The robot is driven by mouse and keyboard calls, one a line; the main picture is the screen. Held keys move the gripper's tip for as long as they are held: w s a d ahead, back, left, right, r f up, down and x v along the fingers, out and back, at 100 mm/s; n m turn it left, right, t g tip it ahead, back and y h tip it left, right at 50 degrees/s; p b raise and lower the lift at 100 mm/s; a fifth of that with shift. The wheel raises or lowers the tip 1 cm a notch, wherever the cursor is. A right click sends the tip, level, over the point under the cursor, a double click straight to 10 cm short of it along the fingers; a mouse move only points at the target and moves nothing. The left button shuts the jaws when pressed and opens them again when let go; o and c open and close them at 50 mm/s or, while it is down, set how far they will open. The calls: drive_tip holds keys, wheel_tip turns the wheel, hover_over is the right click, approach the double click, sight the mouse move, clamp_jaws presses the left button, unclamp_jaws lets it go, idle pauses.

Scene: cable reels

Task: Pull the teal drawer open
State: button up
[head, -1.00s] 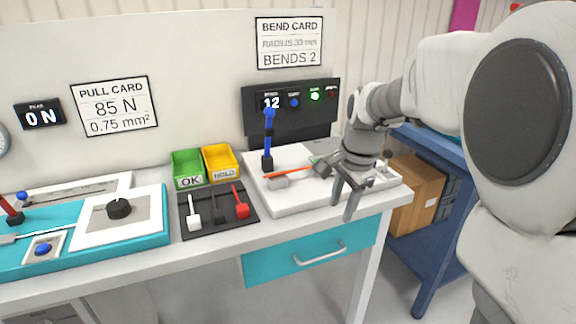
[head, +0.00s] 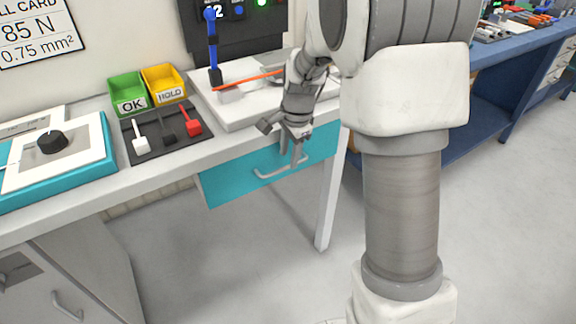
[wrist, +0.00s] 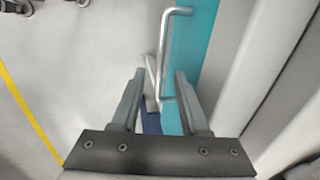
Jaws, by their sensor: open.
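The teal drawer (head: 225,184) sits under the white workbench top and looks closed, its front facing the room. Its silver bar handle (head: 264,175) shows in the head view, with its right end close to my fingers. My gripper (head: 291,156) is open and points down in front of the drawer. In the wrist view the handle (wrist: 164,45) runs away from my gripper (wrist: 160,84), and its near end shows between the two open fingers. The teal front (wrist: 195,45) is beside the right finger. I cannot tell whether any finger touches the handle.
The workbench edge (head: 165,160) is just above the drawer, with a white bending base (head: 237,112) on top near my wrist. A bench leg (head: 328,205) stands right of the drawer. A blue bench (head: 490,132) is farther right. The floor in front is clear.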

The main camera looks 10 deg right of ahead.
drive_tip(key=shift+w+f+b, duration=0.15)
drive_tip(key=shift+f, duration=0.6)
drive_tip(key=shift+w+f+b, duration=0.1)
drive_tip(key=shift+f+b, duration=0.05)
drive_tip(key=shift+f, duration=0.55)
drive_tip(key=shift+c, duration=0.3)
clamp_jaws()
